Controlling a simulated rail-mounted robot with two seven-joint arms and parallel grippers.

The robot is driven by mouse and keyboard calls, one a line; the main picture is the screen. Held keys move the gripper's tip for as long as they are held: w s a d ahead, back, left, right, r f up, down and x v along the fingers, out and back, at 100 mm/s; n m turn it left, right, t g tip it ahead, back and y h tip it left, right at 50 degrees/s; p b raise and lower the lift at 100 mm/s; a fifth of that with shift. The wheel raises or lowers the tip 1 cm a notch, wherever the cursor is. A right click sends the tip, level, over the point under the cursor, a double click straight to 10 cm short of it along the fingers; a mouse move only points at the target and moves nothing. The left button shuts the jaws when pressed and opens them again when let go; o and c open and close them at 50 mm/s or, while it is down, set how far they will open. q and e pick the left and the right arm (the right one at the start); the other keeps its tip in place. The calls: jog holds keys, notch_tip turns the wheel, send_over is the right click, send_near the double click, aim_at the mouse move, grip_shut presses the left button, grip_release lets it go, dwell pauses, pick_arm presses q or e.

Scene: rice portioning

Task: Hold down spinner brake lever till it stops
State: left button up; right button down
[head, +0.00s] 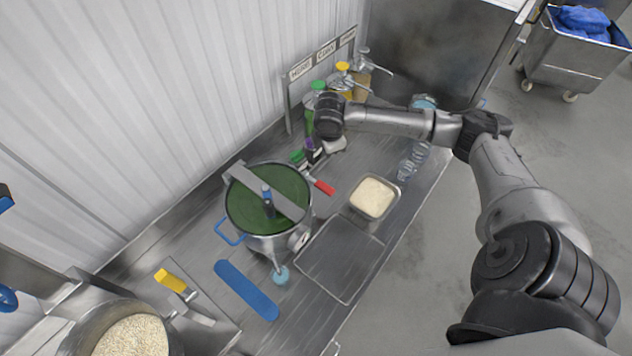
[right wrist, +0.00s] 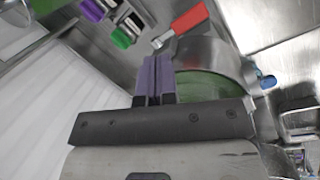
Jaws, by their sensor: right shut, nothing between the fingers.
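The spinner is a round steel drum (head: 287,243) with a green interior, a flat grey bar across its top and a blue handle (head: 229,233) at its left. A red-handled lever (head: 324,187) sticks out beside the drum's upper right rim. In the right wrist view the red handle (right wrist: 189,20) and the drum's green inside (right wrist: 203,86) lie past my fingers. My right gripper (right wrist: 156,62) is shut and empty, apart from the red handle. In the head view my wrist is above the counter beyond the drum. Whether the drum is turning cannot be told. My left gripper is not in view.
A steel pan of rice (head: 398,194) and a flat square plate (head: 340,260) are right of the drum. A blue strip (head: 246,290) lies in front. Pump bottles (head: 343,82) stand along the wall, clear bottles (head: 413,160) near the far edge. A grain pot (head: 174,343) stands lower left.

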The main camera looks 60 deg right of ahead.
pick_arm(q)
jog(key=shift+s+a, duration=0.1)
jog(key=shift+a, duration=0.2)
pick_arm(e)
jog(key=shift+s+a+f+n+g+y, duration=0.15)
jog(key=shift+a+n+y, duration=0.25)
jog(key=shift+n, duration=0.65)
jog(key=shift+a+f+n+g+y, duration=0.25)
jog(key=shift+a+n+y, duration=0.15)
jog(key=shift+n, duration=0.7)
jog(key=shift+s+a+f+n+g+y, duration=0.15)
jog(key=shift+a+n+y, duration=0.25)
jog(key=shift+n, duration=0.65)
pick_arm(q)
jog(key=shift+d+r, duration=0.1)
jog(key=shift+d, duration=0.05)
pick_arm(e)
jog(key=shift+f, duration=0.1)
pick_arm(q)
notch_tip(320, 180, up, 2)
jog(key=p, duration=0.2)
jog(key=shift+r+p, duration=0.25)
jog(key=shift+p, duration=0.05)
pick_arm(e)
send_near(325, 188)
notch_tip(325, 188, down, 8)
jog(key=shift+r, duration=0.2)
